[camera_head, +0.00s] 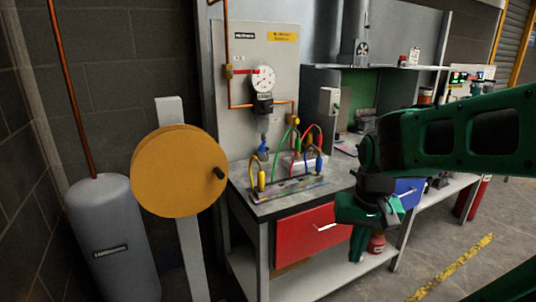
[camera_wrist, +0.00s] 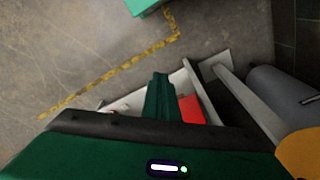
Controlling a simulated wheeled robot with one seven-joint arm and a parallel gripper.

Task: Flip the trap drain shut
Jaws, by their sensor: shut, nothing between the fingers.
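On the grey back panel, a round white gauge (camera_head: 263,79) sits above a dark trap body (camera_head: 264,104). Below it, a small blue lever (camera_head: 263,149) shows just above the bench; I take it for the trap drain. It is too small to tell its exact angle. My gripper (camera_head: 358,258) hangs down in front of the bench, right of and lower than the lever, well apart from it. It is shut and empty. In the wrist view my gripper (camera_wrist: 160,78) points at the floor and lower shelf; the drain is not visible there.
Colored hoses (camera_head: 295,138) arch over a rack on the bench, close to the lever. A red drawer (camera_head: 304,232) is under the bench top. An orange wheel (camera_head: 178,170) and a grey tank (camera_head: 112,240) stand at left. The floor at right is open.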

